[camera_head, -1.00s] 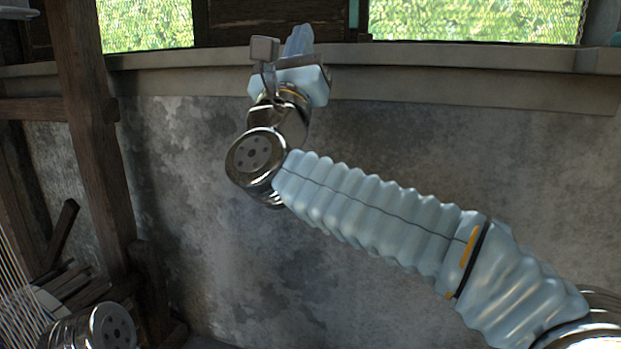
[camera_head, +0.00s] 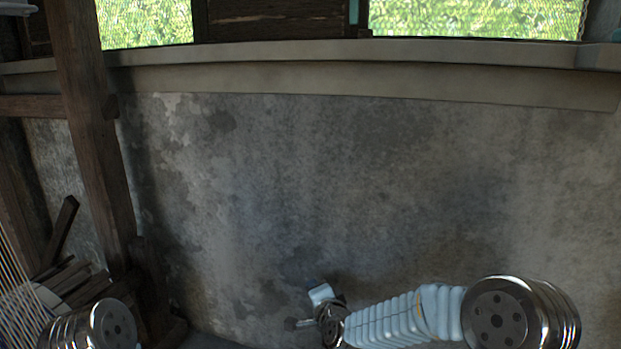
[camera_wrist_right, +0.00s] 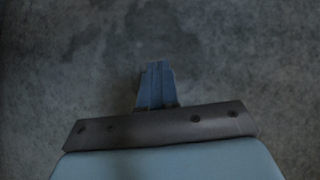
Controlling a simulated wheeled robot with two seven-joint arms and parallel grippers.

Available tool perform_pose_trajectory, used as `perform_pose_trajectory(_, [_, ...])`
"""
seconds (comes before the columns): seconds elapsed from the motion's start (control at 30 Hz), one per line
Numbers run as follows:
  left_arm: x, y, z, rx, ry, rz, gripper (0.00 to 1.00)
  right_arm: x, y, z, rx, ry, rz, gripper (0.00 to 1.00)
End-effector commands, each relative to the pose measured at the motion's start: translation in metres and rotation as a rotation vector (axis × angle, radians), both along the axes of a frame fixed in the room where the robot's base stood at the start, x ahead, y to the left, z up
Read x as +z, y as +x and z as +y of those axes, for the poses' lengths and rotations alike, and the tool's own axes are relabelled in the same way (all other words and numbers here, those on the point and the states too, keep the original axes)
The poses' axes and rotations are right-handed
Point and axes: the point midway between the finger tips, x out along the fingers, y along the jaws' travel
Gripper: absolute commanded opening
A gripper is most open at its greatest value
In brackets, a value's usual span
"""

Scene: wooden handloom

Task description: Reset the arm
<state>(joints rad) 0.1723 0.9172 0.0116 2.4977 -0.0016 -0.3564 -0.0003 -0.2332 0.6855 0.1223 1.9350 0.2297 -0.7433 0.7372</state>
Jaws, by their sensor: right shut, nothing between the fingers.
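My right arm reaches in from the lower right of the head view. Its gripper (camera_head: 321,294) is small and low, in front of the grey wall, with its fingers hard to make out there. In the right wrist view the fingers (camera_wrist_right: 156,86) are together, with nothing between them, and only blurred wall lies beyond. Of my left arm, only a metal joint shows at the bottom left of the head view. My left gripper is out of view.
The wooden handloom stands at the left, with a dark post (camera_head: 92,150) and pale warp threads (camera_head: 18,290). A stained concrete wall (camera_head: 250,190) with a ledge (camera_head: 330,78) and meshed windows (camera_head: 470,18) fills the back. The space before the wall's middle is clear.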

Motion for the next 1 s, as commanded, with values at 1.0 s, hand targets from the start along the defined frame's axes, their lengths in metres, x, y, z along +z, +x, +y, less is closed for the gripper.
perform_pose_trajectory(1.0, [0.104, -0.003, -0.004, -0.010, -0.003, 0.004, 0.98, -0.216, -0.348, -0.111, 0.818, -0.606, 0.817, 0.00])
